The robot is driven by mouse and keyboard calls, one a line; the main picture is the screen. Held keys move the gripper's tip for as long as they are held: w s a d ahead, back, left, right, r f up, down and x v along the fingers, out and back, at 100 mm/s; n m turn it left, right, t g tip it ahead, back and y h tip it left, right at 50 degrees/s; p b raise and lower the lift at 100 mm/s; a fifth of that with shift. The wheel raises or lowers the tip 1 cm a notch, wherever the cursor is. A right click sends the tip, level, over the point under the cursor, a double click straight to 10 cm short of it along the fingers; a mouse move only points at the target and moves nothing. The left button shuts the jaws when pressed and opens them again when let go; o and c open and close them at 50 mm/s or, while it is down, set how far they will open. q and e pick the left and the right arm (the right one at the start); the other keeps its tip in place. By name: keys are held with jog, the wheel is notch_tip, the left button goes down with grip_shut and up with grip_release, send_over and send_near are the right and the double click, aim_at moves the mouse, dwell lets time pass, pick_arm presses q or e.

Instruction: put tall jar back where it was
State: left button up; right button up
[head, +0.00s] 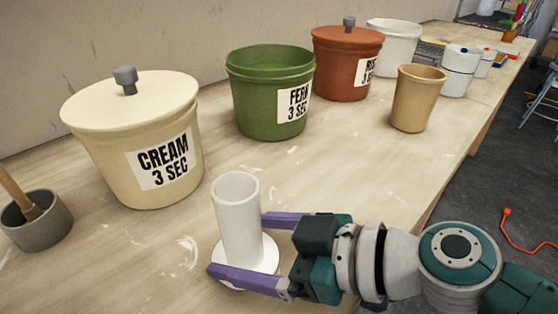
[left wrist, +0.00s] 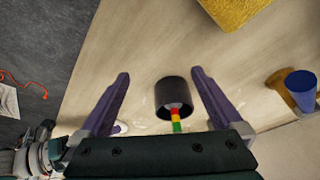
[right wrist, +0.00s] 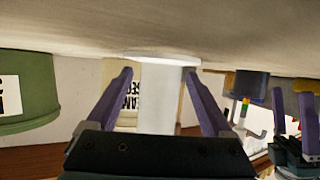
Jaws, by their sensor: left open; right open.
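The tall jar (head: 239,215) is a plain white upright cylinder standing on a round white base (head: 262,262) on the bench. My right gripper (head: 238,246) is open, with one purple finger on each side of the jar's lower part. In the right wrist view the jar (right wrist: 157,100) stands between the two fingers, upside down in the picture, with visible gaps beside it. My left gripper (left wrist: 160,76) is open and empty in its own wrist view, above a dark cup (left wrist: 173,92) holding a colour-banded stick.
A lidded cream pot (head: 105,125), an open green pot (head: 250,105) and a lidded rust pot (head: 335,65) line the wall. A tan cup (head: 417,100) stands near the bench edge. A grey mortar (head: 42,228) is at left. A blue cup (left wrist: 300,84) shows in the left wrist view.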

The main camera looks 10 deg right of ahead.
pick_arm(q)
jog(key=shift+r, duration=0.3)
pick_arm(e)
jog(key=v, duration=1.1)
jog(key=shift+d+r, duration=0.1)
jog(key=shift+d, duration=0.05)
pick_arm(q)
jog(key=shift+a, duration=0.1)
pick_arm(e)
jog(key=shift+s+d+r, duration=0.25)
jog(key=shift+g, duration=0.9)
jog(key=s+a, duration=0.1)
jog(key=s, duration=0.1)
jog(key=s+a, duration=0.1)
jog(key=shift+s+a+f, duration=0.3)
jog(key=shift+s+f, duration=0.05)
pick_arm(q)
jog(key=shift+a, duration=0.1)
pick_arm(e)
jog(key=s+d+f+m+g+h, duration=0.1)
jog(key=s+d+m+h, duration=0.7)
jog(key=d+h, duration=0.3)
jog(key=shift+d+f+m+g, duration=0.25)
jog(key=shift+m+g, duration=0.15)
jog(key=shift+m, duration=0.5)
pick_arm(q)
jog(key=shift+d, duration=0.2)
pick_arm(e)
jog(key=shift+s+r, duration=0.1)
